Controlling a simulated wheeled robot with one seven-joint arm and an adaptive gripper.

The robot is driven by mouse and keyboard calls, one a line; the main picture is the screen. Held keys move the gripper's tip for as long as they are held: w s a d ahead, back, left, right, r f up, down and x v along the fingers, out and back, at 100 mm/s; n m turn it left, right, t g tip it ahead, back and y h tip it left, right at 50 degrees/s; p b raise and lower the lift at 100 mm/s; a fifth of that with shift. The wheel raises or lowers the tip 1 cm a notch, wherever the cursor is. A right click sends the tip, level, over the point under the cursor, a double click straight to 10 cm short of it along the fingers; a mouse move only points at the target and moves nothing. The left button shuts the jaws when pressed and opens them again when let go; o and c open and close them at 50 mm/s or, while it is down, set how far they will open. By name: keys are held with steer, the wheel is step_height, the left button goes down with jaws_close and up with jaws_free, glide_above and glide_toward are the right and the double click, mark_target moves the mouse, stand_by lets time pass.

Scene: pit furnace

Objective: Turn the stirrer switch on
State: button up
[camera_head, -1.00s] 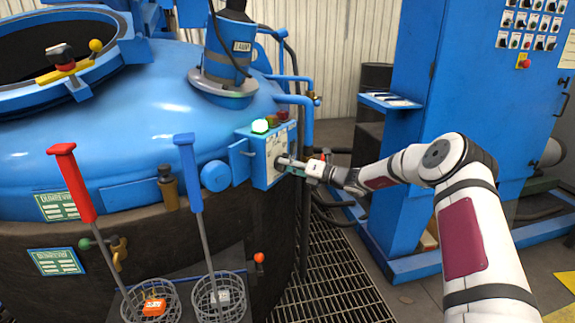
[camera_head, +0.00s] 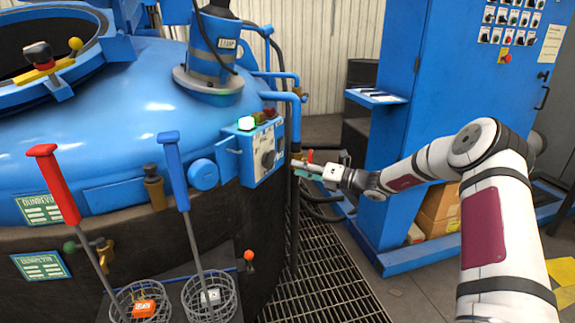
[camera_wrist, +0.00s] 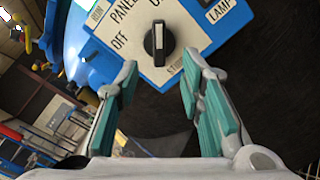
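The control box (camera_head: 262,150) is a blue box with a pale face on the side of the blue furnace. Its black rotary knob (camera_head: 268,160) shows in the head view, clear of my gripper. In the wrist view the knob (camera_wrist: 159,43) sits between "OFF" and lettering starting "ST", on the white panel (camera_wrist: 130,45). Its white mark points up in the picture, towards a cut-off label beginning with "O". My gripper (camera_head: 298,168) is right of the box, apart from the knob. In the wrist view its teal-padded fingers (camera_wrist: 160,80) are open and empty.
A blue cabinet (camera_head: 440,130) stands right, with a small shelf (camera_head: 375,97). Two handled baskets (camera_head: 210,297) hang at front left. Floor grating (camera_head: 320,285) lies below.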

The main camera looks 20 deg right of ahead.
steer(key=shift+v, duration=1.15)
